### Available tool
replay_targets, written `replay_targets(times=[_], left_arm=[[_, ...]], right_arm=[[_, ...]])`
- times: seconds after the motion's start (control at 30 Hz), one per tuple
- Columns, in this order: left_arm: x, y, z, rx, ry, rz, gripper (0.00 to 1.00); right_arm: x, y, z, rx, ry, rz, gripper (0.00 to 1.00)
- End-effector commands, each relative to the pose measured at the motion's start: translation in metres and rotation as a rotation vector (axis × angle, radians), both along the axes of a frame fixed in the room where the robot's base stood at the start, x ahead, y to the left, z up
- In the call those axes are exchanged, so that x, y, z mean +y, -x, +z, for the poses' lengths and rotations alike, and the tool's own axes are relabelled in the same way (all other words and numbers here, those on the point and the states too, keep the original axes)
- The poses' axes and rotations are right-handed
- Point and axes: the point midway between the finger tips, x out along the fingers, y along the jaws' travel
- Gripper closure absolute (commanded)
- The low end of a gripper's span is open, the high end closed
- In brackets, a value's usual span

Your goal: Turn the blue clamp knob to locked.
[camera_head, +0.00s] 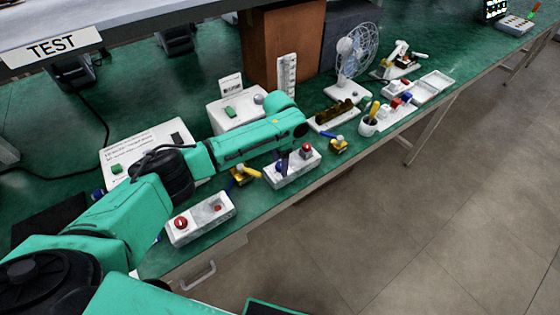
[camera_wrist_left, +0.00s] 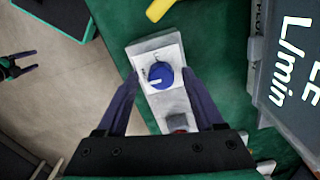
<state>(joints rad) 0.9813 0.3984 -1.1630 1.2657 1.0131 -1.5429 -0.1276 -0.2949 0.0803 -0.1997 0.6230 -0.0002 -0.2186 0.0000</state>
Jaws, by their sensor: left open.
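The blue clamp knob (camera_wrist_left: 160,75) sits on a white control box (camera_wrist_left: 158,50) in the left wrist view. Its white mark points left and slightly down in that view; the small lettering around it is unreadable. My left gripper (camera_wrist_left: 161,74) is open, with one finger on each side of the knob and visible gaps to it. In the head view my left gripper (camera_head: 283,164) points down over the white box (camera_head: 293,174), partly hiding the knob. My right gripper (camera_wrist_left: 36,60) shows at the left edge of the wrist view, fingers apart and empty, over the floor.
The box also carries a red button (camera_head: 306,148). Another white box with a red button (camera_head: 181,223) stands nearer. Yellow-handled parts (camera_head: 243,174) and (camera_head: 339,144) flank the knob's box. A fan (camera_head: 356,50) stands behind. The bench's front edge is close.

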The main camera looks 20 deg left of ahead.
Motion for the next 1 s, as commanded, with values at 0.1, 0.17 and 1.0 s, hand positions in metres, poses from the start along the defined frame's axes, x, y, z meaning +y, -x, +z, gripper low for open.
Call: replay_targets(times=[0.1,0.17,1.0], left_arm=[[0.0,0.0,0.0,0.0,0.0,0.0,0.65],[0.0,0.0,0.0,0.0,0.0,0.0,0.88],[-0.001,0.0,0.002,0.001,0.002,-0.319,1.0]], right_arm=[[-0.001,0.011,-0.001,0.018,0.002,0.0,0.28],[-0.001,0.012,-0.001,0.019,0.002,0.0,0.28],[0.0,0.005,0.015,0.009,0.001,0.0,0.28]])
